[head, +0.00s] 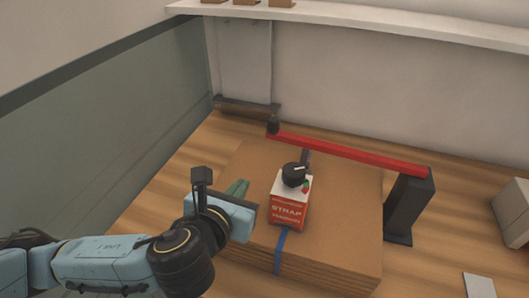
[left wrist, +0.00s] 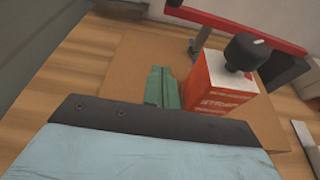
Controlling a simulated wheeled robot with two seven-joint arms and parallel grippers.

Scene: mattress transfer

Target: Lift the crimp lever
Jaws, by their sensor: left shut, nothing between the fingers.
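The crimp lever is a long red bar (head: 350,153) that runs above the far side of a brown cardboard-like stack. Its right end meets a dark upright post (head: 408,208), and a dark knob (head: 273,125) is at its left end. It also shows at the top of the left wrist view (left wrist: 232,20). My left gripper (head: 240,185) has green fingers, shut and empty, over the left part of the stack. They also show in the left wrist view (left wrist: 161,73). They are apart from the lever, nearer to me. My right gripper is not in view.
A red and white box marked STRAP (head: 289,212) with a black dial (head: 294,174) stands on the stack (head: 345,235), right of my left gripper. A blue strap (head: 280,250) runs down the stack's front. A shelf (head: 380,18) crosses the back wall.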

